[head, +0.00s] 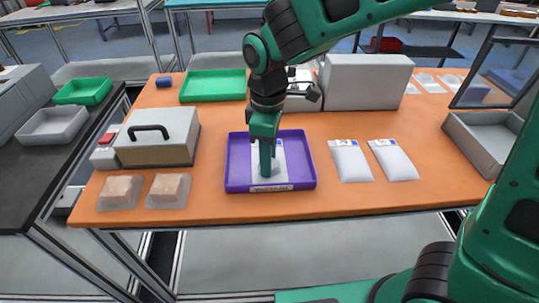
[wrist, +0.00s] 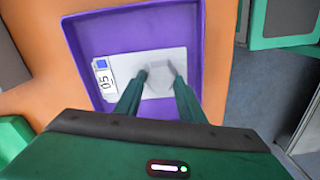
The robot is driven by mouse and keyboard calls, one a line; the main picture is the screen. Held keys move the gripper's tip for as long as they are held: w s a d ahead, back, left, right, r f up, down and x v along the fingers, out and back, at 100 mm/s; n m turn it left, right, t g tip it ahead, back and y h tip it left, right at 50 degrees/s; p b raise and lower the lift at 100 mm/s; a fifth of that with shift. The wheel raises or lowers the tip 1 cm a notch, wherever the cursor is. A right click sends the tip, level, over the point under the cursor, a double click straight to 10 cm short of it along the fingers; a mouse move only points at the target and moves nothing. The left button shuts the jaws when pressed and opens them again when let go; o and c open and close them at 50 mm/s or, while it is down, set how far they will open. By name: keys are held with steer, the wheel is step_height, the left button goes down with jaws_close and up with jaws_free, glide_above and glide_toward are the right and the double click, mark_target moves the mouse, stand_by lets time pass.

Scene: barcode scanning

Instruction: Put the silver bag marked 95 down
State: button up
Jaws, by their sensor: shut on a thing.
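The silver bag (head: 281,162) lies flat in the purple tray (head: 305,162), partly hidden by my gripper in the head view. In the wrist view the bag (wrist: 125,68) shows a white label at its left end with a blue square and a number that looks like 95 or 05. My gripper (head: 266,174) points down into the tray. Its fingertips (wrist: 158,76) are shut on a pinched fold of the bag. The bag appears to be at the tray floor; whether it bears fully on it I cannot tell.
Two similar white-labelled bags (head: 349,162) lie right of the tray. Two brown-filled packs (head: 168,191) lie at the left front, before a grey box with a black handle (head: 158,140). A green tray (head: 213,86) stands behind; a grey bin (head: 483,140) stands at the right.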

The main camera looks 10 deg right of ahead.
steer(key=o, duration=1.1)
step_height(320, 180, up, 12)
steer(key=shift+r, duration=0.1)
